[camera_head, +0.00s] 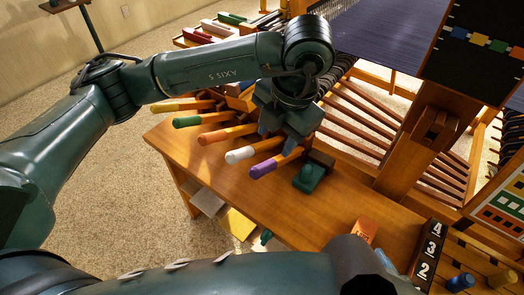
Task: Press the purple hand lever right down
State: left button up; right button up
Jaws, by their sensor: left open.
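The purple hand lever (263,169) is the nearest of a row of colored levers at the wooden bench. Its purple grip points left, and its wooden shaft runs back under my left gripper. My left gripper (277,138) points down above the shaft side of the purple lever, with its two blue-grey fingertips apart. One fingertip overlaps the lever's shaft in the picture; I cannot tell whether it touches. Nothing shows between the fingers. My right gripper does not show; only a dark part of my other arm shows at the bottom.
White (238,155), orange (211,138), green (186,122) and yellow (165,107) levers stand beyond the purple one. A green block with a knob (309,176) sits just right of it. A black number board (427,252) and an orange box (364,230) stand at the front right.

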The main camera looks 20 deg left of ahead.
aim_at(265, 165)
pick_arm(q)
jog(key=x, duration=1.3)
jog(key=shift+s, duration=0.15)
grip_shut()
